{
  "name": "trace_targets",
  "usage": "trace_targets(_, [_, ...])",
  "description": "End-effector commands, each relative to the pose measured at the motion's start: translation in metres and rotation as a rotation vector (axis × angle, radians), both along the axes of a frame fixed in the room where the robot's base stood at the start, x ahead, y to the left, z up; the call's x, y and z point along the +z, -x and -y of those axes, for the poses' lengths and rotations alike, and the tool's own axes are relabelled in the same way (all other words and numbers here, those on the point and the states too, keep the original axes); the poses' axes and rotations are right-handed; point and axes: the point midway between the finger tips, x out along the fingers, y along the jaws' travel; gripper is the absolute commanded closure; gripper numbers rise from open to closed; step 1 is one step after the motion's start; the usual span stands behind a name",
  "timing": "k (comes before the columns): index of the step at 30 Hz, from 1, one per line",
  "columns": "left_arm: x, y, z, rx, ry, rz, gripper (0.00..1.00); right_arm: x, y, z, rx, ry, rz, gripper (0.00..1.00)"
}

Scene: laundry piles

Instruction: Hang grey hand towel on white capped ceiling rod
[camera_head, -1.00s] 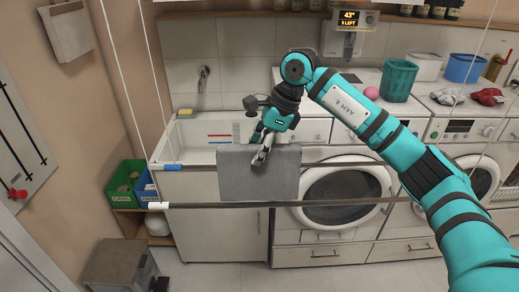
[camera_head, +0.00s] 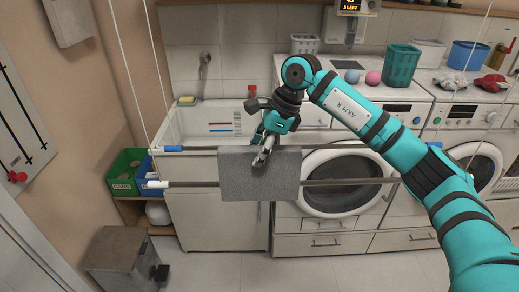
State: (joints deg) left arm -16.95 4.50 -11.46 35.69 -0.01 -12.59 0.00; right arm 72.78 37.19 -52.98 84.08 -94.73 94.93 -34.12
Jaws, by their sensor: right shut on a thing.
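The grey hand towel (camera_head: 240,180) hangs as a flat rectangle from my right gripper (camera_head: 263,158), which is shut on its upper part. The white capped ceiling rod (camera_head: 345,182) runs level across the view, with its white cap (camera_head: 157,185) at the left end. The towel hides the middle of this rod, and its lower edge hangs a little below the rod line. A blue capped rod (camera_head: 195,149) runs behind, near the height of the towel's top edge. Whether the towel touches either rod I cannot tell. My left gripper is out of view.
Thin cords (camera_head: 125,68) hold the rods from above. Behind are a sink (camera_head: 180,125), washing machines (camera_head: 345,215) and a teal basket (camera_head: 402,66). Green (camera_head: 126,170) and blue bins and a grey box (camera_head: 122,255) stand at left.

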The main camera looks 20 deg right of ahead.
Motion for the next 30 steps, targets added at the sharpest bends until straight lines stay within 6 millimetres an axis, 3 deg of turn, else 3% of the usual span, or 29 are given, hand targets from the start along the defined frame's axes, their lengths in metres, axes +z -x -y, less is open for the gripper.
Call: trace_targets(30, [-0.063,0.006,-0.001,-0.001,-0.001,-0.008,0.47,-0.082,0.005,-0.001,-0.002,0.000,0.000,1.00])
